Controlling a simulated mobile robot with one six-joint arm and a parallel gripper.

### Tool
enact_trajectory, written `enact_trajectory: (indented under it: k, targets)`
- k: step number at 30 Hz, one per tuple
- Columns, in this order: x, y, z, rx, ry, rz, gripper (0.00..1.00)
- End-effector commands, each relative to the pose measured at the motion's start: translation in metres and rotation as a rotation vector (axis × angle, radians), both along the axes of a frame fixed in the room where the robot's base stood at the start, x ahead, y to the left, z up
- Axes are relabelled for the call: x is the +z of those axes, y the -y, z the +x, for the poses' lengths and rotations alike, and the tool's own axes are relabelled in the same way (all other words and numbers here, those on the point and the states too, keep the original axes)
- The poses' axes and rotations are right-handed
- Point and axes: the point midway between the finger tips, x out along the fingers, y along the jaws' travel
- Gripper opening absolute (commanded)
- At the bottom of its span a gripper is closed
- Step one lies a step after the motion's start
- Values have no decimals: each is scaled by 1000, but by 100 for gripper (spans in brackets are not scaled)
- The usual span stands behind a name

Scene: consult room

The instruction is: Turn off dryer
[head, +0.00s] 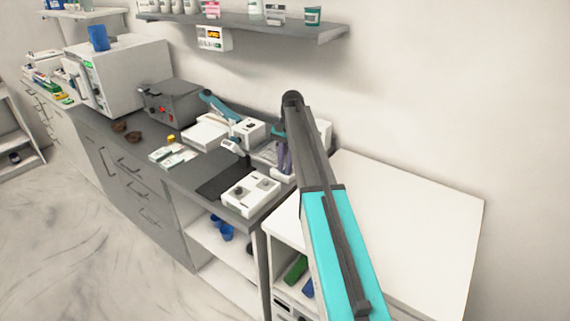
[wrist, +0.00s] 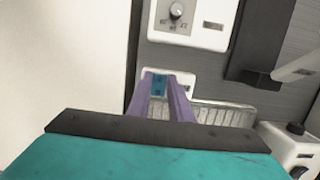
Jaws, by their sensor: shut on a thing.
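In the wrist view, my gripper (wrist: 162,92) reaches down with its two purple fingers to either side of a small teal part (wrist: 159,83) on a white housing (wrist: 184,77). It is shut on that teal part, which looks like a switch. A ribbed metal tray (wrist: 225,116) lies beside the housing. I take this unit for the dryer, but no readable label confirms it. In the head view, my gripper (head: 284,158) is over the back right of the grey counter, and my arm hides part of the unit there.
A white box with a dial (head: 250,193) stands at the counter's front right, next to a dark pad (head: 222,180). A teal-and-white device (head: 222,108) stands farther left. A shelf (head: 250,27) hangs above. A white surface (head: 400,225) at right is clear.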

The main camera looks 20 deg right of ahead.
Motion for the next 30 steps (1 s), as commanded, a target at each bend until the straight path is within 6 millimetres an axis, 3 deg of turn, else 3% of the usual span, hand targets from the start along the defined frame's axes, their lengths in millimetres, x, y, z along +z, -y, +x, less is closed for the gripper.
enact_trajectory:
  k: [16,17,20,30]
  targets:
    - [3,1,4,1,-37,71,0]
    - [3,1,4,1,-37,71,20]
    - [3,1,4,2,-37,70,37]
    - [2,1,3,1,-41,69,38]
